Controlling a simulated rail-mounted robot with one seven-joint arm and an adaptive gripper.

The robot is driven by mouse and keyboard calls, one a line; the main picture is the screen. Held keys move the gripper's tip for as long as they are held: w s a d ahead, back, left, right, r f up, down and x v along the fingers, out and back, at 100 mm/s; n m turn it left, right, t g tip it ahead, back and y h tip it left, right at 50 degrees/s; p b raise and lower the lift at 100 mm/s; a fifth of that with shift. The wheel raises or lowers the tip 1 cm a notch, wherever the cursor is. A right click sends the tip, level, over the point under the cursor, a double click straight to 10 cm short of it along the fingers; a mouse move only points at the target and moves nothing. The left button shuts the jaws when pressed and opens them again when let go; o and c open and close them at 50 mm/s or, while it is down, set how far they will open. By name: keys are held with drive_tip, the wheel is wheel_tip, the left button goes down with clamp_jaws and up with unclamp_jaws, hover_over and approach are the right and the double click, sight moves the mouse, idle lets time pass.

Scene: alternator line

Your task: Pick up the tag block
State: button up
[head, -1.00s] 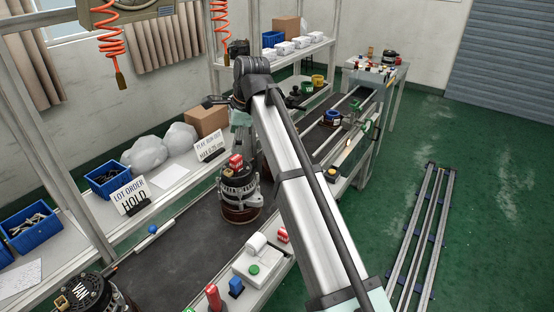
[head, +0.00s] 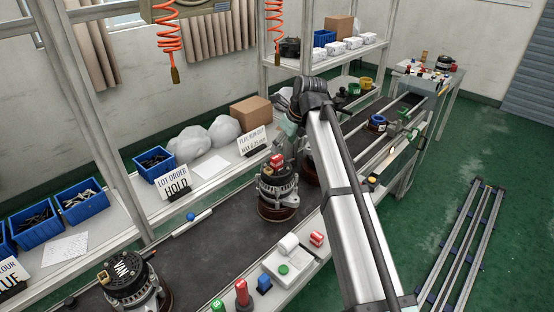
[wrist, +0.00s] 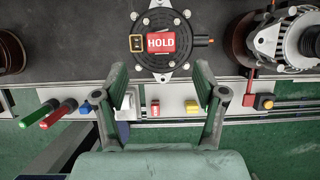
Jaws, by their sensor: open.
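A red block lettered HOLD (wrist: 161,42) sits on top of a round alternator (wrist: 150,58) in the wrist view. In the head view a red block (head: 276,160) tops the alternator (head: 278,192) on the dark belt. A smaller red block (head: 316,238) stands on the belt's front ledge; a small red block also shows there in the wrist view (wrist: 155,107). My gripper (wrist: 161,78) is open and empty, its two fingers apart, on the near side of the HOLD block. In the head view my arm mostly hides it.
Another alternator (wrist: 285,38) stands on the right in the wrist view. The ledge (wrist: 175,100) holds red and green handles, a white device and a yellow block. A shelf behind the belt holds blue bins (head: 83,200) and signs. Bare belt (head: 215,240) lies left of the alternator.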

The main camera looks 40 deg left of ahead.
sight(278, 157)
drive_tip(key=shift+p+x, duration=1.55)
drive_tip(key=shift+x, duration=3)
drive_tip(key=shift+d, duration=0.1)
drive_tip(key=c, duration=1.1)
